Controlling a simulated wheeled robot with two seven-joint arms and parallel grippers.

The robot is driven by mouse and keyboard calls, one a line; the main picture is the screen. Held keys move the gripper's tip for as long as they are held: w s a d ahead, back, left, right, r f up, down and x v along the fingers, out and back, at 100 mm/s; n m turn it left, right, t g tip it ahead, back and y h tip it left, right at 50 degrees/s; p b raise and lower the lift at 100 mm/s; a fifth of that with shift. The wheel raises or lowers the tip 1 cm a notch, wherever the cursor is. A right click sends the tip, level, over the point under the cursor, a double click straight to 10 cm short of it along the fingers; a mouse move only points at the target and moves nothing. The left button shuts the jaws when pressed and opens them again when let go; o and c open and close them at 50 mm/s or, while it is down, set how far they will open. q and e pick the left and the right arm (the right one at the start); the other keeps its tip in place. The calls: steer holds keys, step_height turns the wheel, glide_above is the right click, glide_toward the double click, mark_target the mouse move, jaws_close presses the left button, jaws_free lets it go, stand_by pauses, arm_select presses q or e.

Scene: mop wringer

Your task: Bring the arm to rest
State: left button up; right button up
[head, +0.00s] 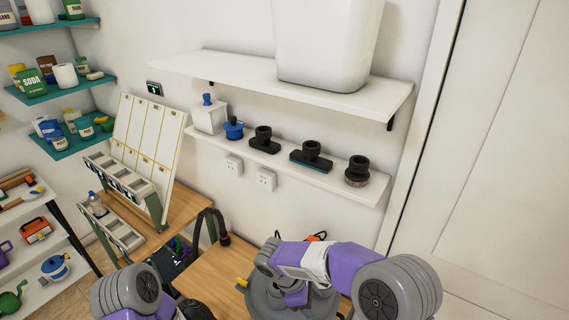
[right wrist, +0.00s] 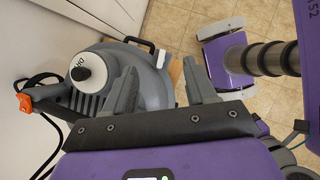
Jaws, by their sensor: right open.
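My right gripper (right wrist: 163,84) is open in the right wrist view, with nothing between its two grey fingers. It is beside a grey round-bodied machine (right wrist: 85,95) with a black-and-white knob on top. The left finger overlaps the machine's edge in the picture; I cannot tell whether it touches. In the head view my right arm (head: 345,268) reaches in from the right, bent over the grey machine (head: 262,300), and its gripper is not clearly visible. My left arm (head: 130,292) shows only at the bottom edge, its gripper out of view.
A wooden bench (head: 222,262) bears the machine. A white wall shelf (head: 340,182) holds several black fittings, with an upper shelf (head: 235,72) above. An orange-ended black cable (right wrist: 28,102) lies left of the machine. A slotted rack (head: 120,185) stands at left. Tiled floor (right wrist: 180,25) shows beyond the fingers.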

arm_select(q)
step_height(320, 180, down, 9)
steer(key=b, duration=0.9)
steer(key=shift+s+f, duration=0.15)
steer(key=shift+f, duration=0.05)
arm_select(e)
steer(key=s+f+m+y, duration=0.3)
steer(key=s+f+m, duration=0.2)
steer(key=f, duration=0.6)
steer(key=s+d+f+m+t+y, duration=0.1)
steer(key=s+f+m+y, duration=0.2)
steer(key=s+f+m, duration=0.3)
steer(key=s+d+f+m+y, duration=0.1)
steer(key=s+f+m+y, duration=0.3)
steer(key=f+m, duration=0.4)
step_height(320, 180, down, 8)
steer(key=shift+s+r, duration=0.1)
steer(key=shift+s, duration=0.6)
steer(key=shift+d, duration=0.1)
